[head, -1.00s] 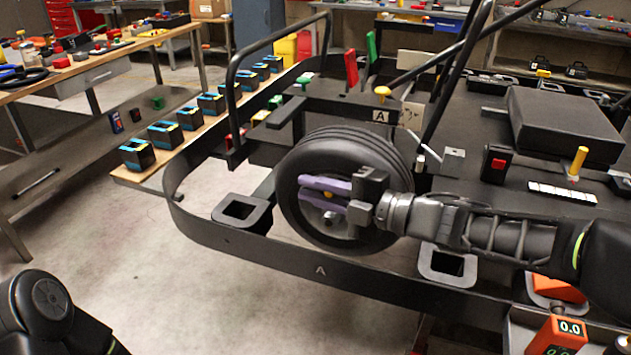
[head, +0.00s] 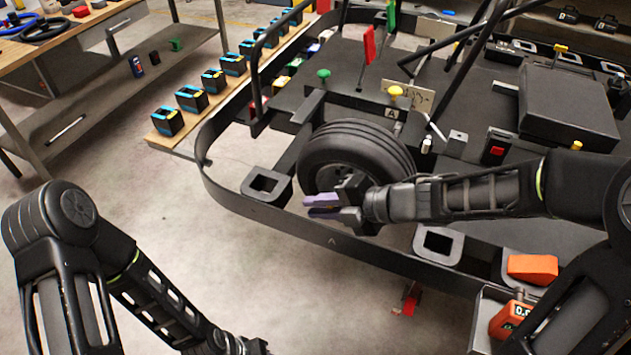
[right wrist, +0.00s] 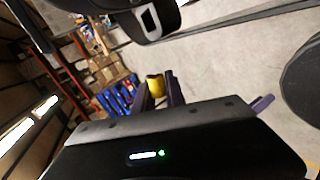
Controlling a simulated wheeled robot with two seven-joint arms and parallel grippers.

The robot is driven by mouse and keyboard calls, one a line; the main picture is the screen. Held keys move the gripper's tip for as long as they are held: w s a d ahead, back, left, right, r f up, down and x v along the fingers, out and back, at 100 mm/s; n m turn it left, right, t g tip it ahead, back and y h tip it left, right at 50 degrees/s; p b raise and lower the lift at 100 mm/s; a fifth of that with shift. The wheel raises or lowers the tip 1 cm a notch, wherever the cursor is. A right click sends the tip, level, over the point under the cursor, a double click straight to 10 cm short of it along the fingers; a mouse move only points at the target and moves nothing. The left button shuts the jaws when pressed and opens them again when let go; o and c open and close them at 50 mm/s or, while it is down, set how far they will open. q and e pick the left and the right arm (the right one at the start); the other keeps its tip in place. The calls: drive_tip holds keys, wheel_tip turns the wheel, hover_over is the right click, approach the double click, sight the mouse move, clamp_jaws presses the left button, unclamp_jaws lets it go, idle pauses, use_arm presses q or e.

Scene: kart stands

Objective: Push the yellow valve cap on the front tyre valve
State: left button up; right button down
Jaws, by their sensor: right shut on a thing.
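The front tyre (head: 352,143) is a black wheel on the kart frame, and my right gripper (head: 309,206) is in front of its lower left part. Its purple fingers are shut on the yellow valve cap (right wrist: 155,86), which shows between the fingertips in the right wrist view. In the head view I cannot make out the cap. The valve stem does not show; the gripper and forearm cover the lower part of the wheel. My left arm reaches down to the bottom edge of the head view, where its gripper is cut off.
The black kart frame rail (head: 262,216) curves around the wheel, with a square-holed bracket (head: 254,190) at left. A yellow knob (head: 396,91) and green knob (head: 323,74) stand behind. An orange block (head: 532,267) lies at right. The floor at lower left is clear.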

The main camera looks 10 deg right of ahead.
idle(0.5)
drive_tip(key=shift+w+d+f+p, duration=0.25)
drive_tip(key=shift+w+d, duration=0.25)
drive_tip(key=shift+w, duration=0.3)
drive_tip(key=shift+w+d+f+p, duration=0.1)
drive_tip(key=shift+w+d+p, duration=0.1)
drive_tip(key=shift+w+d, duration=0.5)
drive_tip(key=shift+w+d+f+p, duration=0.25)
drive_tip(key=shift+w+d, duration=0.1)
drive_tip(key=shift+w, duration=0.55)
drive_tip(key=shift+r, duration=0.1)
drive_tip(key=shift+w+d+f+p, duration=0.15)
drive_tip(key=shift+w+d+p, duration=0.2)
drive_tip(key=shift+w, duration=0.25)
drive_tip(key=shift+w+d+f+p, duration=0.2)
drive_tip(key=shift+w+d, duration=0.2)
drive_tip(key=shift+w, duration=0.2)
idle(0.4)
drive_tip(key=c, duration=1.3)
unclamp_jaws()
drive_tip(key=shift+r, duration=0.1)
